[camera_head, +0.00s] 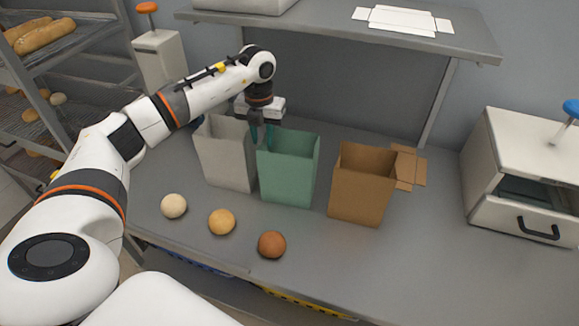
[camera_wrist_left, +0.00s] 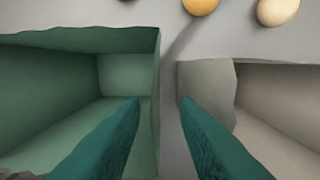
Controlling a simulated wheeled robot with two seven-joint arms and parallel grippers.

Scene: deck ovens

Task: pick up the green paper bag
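The green paper bag (camera_head: 287,180) stands upright and open-topped on the counter, between a white bag (camera_head: 228,160) and a brown bag (camera_head: 361,195). My left gripper (camera_head: 261,143) points down at the green bag's left rim, its teal fingers apart. In the left wrist view the green bag's side wall (camera_wrist_left: 155,75) lies between the fingertips (camera_wrist_left: 160,98). One finger is over the green bag's opening, the other over the gap and the white bag's edge (camera_wrist_left: 205,85). Whether the fingers touch the wall, I cannot tell. My right gripper is not in view.
Three round rolls, pale (camera_head: 174,206), yellow (camera_head: 221,222) and brown (camera_head: 272,244), lie in front of the bags. An overhead shelf (camera_head: 330,22) runs behind. A white oven-like box (camera_head: 520,165) stands at right. The counter before it is clear. Bread racks (camera_head: 75,45) stand at left.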

